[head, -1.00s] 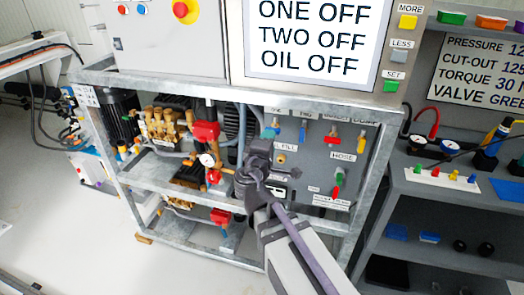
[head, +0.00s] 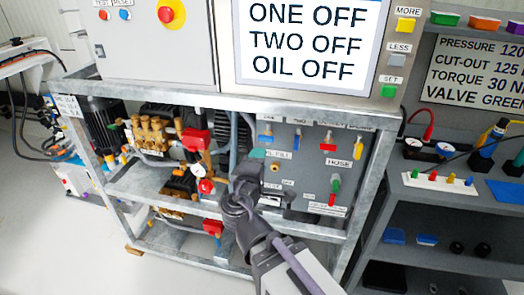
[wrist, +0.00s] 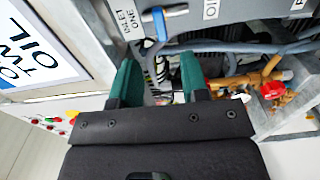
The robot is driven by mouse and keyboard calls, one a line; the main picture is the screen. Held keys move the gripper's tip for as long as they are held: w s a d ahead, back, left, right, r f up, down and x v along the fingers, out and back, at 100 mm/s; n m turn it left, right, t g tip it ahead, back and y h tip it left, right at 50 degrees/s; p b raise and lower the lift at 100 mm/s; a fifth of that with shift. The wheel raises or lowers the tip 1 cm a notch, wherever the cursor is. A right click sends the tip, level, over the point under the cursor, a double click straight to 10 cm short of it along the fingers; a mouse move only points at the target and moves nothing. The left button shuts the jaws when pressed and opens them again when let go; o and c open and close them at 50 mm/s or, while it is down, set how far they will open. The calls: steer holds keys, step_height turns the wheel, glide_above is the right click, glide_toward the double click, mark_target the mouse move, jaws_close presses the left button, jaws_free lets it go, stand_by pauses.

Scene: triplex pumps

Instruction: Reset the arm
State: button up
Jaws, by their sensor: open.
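My gripper (head: 256,156) is in front of the pump skid's grey valve panel (head: 310,170), near its left side. Its dark arm reaches up from the bottom of the head view. In the wrist view my gripper (wrist: 160,65) shows two green fingers spread apart, with nothing held between them. A blue-handled valve (wrist: 165,12) and grey hoses lie beyond the fingertips there. My arm hides part of the lower panel and the shelf in the head view.
The pump (head: 150,135) with brass fittings and red parts stands on the metal frame to the left. A display (head: 305,42) reads ONE OFF, TWO OFF, OIL OFF. A dark shelf (head: 455,205) with coloured parts stands at right. Floor at lower left is clear.

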steer(key=s+d+f+m+g+y, duration=0.2)
steer(key=s+d+f+m+g, duration=0.3)
steer(key=d+f+m+g, duration=0.3)
steer(key=s+d+f+m+g+y, duration=0.3)
steer(key=s+d+f+m+g, duration=0.35)
steer(key=d+f+g, duration=0.2)
step_height(320, 180, up, 18)
steer(key=p, duration=1.8)
steer(key=shift+w+g, duration=0.4)
steer(key=shift+g, duration=0.05)
steer(key=shift+d+f, duration=0.1)
steer(key=shift+f, duration=0.05)
